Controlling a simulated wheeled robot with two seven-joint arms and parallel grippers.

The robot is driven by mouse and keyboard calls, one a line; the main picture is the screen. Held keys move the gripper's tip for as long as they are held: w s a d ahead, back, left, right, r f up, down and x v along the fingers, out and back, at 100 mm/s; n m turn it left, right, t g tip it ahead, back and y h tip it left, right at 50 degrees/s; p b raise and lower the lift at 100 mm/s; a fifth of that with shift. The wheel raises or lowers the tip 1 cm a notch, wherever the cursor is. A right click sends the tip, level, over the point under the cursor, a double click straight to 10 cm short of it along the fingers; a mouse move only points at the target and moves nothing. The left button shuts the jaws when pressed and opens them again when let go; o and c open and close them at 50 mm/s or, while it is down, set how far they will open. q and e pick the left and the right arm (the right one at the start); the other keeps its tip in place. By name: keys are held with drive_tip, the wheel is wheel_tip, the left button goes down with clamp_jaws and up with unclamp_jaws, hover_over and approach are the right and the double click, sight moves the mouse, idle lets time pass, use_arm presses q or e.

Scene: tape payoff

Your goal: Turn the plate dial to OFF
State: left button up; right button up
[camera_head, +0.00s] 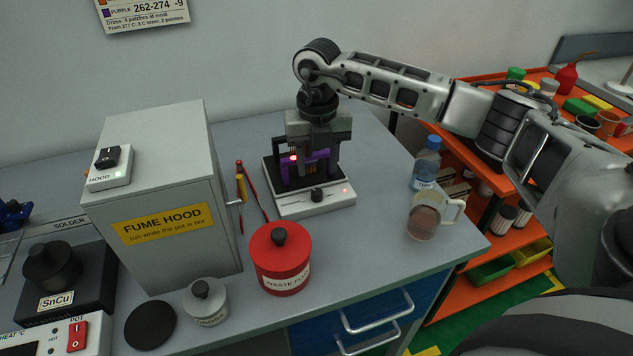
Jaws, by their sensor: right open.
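A small white plate (290,208) with a dark top stands on the grey bench in the middle of the view. Its black dial (316,194) is on the front face, and a small red light glows to the right of the dial. Which way the dial points is too small to tell. A purple piece (318,163) is over the plate's dark top, partly hidden by my right gripper. My right gripper (311,160) points down over the plate, behind the dial and apart from it. It is open, with the purple piece between or just behind its fingers. My left gripper is out of view.
A grey fume hood box (165,265) stands left of the plate, with red and yellow hand tools beside it. A red waste flux pot (281,268) stands in front. A blue-capped bottle (427,165) and a glass mug (424,222) stand right. An orange shelf (480,240) is beyond.

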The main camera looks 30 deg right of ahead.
sight(317, 191)
wheel_tip(317, 191, down, 7)
drive_tip(key=shift+r+p, duration=0.1)
drive_tip(key=shift+p, duration=0.25)
clamp_jaws()
